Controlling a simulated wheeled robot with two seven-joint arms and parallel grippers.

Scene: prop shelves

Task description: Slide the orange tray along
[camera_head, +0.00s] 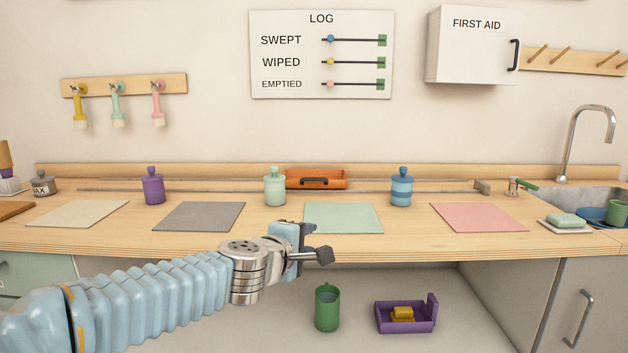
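The orange tray (316,180) sits at the back of the wooden counter, near the middle, on thin metal rails that run left and right. It has a dark handle on its front face. A mint canister stands just to its left and in front. My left gripper (318,241) is in front of the counter's front edge, nearer to me and lower in the picture than the tray, and apart from it. Its fingers look spread with nothing between them. My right gripper is not in view.
Flat mats lie in front.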

